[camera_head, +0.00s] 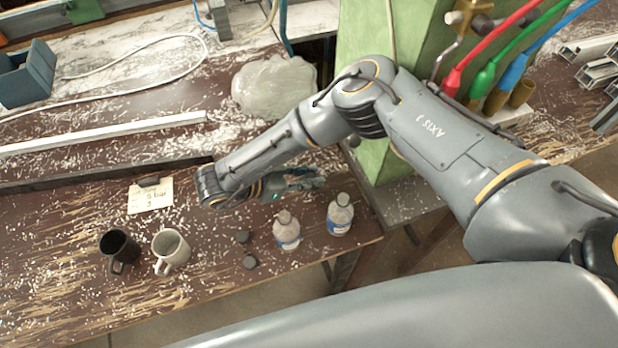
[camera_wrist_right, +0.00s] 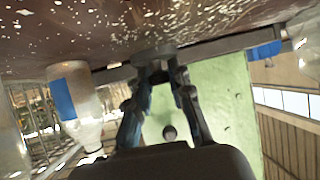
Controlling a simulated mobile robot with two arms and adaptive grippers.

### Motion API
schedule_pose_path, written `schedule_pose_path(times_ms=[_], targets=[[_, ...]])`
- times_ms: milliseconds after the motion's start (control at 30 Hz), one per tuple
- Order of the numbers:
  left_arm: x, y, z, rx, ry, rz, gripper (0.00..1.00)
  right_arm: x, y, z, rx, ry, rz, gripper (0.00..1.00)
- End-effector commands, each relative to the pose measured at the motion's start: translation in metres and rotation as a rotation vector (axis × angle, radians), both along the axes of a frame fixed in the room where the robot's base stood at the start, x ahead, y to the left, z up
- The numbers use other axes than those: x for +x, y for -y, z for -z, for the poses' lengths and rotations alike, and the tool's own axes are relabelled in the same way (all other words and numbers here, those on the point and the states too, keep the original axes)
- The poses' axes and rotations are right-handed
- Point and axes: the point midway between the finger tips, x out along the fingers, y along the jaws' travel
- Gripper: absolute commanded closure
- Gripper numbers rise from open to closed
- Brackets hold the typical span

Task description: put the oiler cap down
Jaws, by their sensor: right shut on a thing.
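My right gripper (camera_head: 305,181) reaches over the bench near its front edge, above and behind two clear bottles. In the right wrist view its fingers (camera_wrist_right: 158,66) close on a small dark piece (camera_wrist_right: 154,52), which I take to be the oiler cap. The held piece is mostly hidden in the head view. I cannot tell from the pictures whether it touches the bench top. Two small dark round caps, one (camera_head: 243,237) behind the other (camera_head: 250,262), lie on the bench left of the bottles. My left gripper is out of view.
One clear blue-labelled bottle (camera_head: 287,231) stands beside another (camera_head: 340,214) near the bench edge. A black mug (camera_head: 119,250), a pale mug (camera_head: 171,250) and a note card (camera_head: 150,196) are further left. A green column (camera_head: 385,150) rises behind my arm. Wood shavings cover the bench.

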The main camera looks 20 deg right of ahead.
Motion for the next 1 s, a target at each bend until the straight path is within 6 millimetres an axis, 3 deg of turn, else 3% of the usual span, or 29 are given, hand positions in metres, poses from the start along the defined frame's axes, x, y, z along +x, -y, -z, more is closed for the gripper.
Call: schedule_pose_path(times_ms=[100, 200, 500, 533, 633, 1000], targets=[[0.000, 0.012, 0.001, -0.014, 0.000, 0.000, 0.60, -0.001, 0.000, 0.015, 0.001, -0.001, 0.002, 1.00], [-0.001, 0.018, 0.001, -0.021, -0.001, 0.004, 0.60, 0.000, 0.000, 0.018, 0.000, 0.001, 0.000, 1.00], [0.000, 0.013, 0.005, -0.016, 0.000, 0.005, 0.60, 0.000, 0.000, 0.021, 0.000, 0.001, 0.000, 1.00], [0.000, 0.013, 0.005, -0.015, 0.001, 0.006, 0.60, 0.000, 0.000, 0.021, 0.000, 0.001, 0.000, 0.78], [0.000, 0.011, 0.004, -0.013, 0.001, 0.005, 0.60, 0.000, 0.000, 0.020, 0.000, 0.001, 0.000, 0.57], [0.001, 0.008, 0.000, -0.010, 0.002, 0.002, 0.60, 0.000, 0.000, 0.016, 0.000, 0.001, 0.000, 0.57]])
